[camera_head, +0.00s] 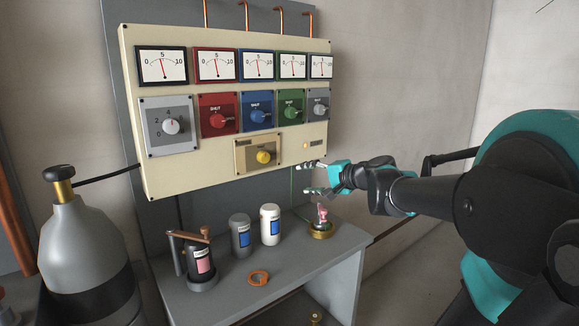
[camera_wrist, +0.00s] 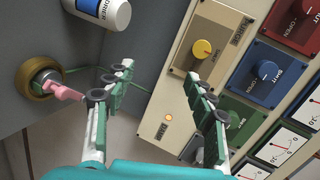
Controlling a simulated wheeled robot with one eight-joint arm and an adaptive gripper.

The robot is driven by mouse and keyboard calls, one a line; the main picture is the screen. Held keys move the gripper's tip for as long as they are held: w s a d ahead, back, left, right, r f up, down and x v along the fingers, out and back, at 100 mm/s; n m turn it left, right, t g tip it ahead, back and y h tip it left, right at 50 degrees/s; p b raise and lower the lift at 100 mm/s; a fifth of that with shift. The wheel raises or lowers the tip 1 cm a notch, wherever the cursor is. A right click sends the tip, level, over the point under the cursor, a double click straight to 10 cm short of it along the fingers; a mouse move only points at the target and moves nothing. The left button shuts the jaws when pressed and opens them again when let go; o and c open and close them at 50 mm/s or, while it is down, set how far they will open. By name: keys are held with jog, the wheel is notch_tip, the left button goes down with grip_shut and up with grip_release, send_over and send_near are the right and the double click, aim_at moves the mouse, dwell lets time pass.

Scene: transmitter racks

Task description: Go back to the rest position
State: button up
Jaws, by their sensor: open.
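My gripper (camera_head: 312,178) is open and empty in the head view, in front of the lower right part of the cream control panel (camera_head: 200,178). In the wrist view its two fingers (camera_wrist: 158,88) are spread apart with nothing between them. The panel shows behind them, with the yellow knob (camera_wrist: 203,48) beyond the fingertips. My arm reaches in from the right side of the head view. Whether a fingertip touches the panel, I cannot tell.
A grey bench (camera_head: 238,294) stands below with a white canister (camera_head: 270,226), a grey canister (camera_head: 240,232), a lever device (camera_head: 201,262), an orange ring (camera_head: 258,278) and a brass fitting with a pink part (camera_head: 321,229). A gas cylinder (camera_head: 80,250) stands left.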

jog(key=s+d+f+n+g+h, duration=0.25)
jog(key=s+f, duration=0.35)
jog(key=f, duration=0.4)
jog(key=s+d+f+n+g+h, duration=0.1)
jog(key=s+f+n+g+h, duration=0.15)
jog(key=s+f, duration=0.55)
jog(key=s+d+f+n+h, duration=0.1)
jog(key=s+d+f+h, duration=0.1)
jog(key=s+d+f, duration=0.2)
jog(key=s+d+f+n+g+h, duration=0.1)
jog(key=s+d+f, duration=0.3)
jog(key=f, duration=0.4)
jog(key=shift+s+d+f+n+h, duration=0.25)
jog(key=shift+n+h, duration=0.15)
jog(key=shift+h, duration=0.5)
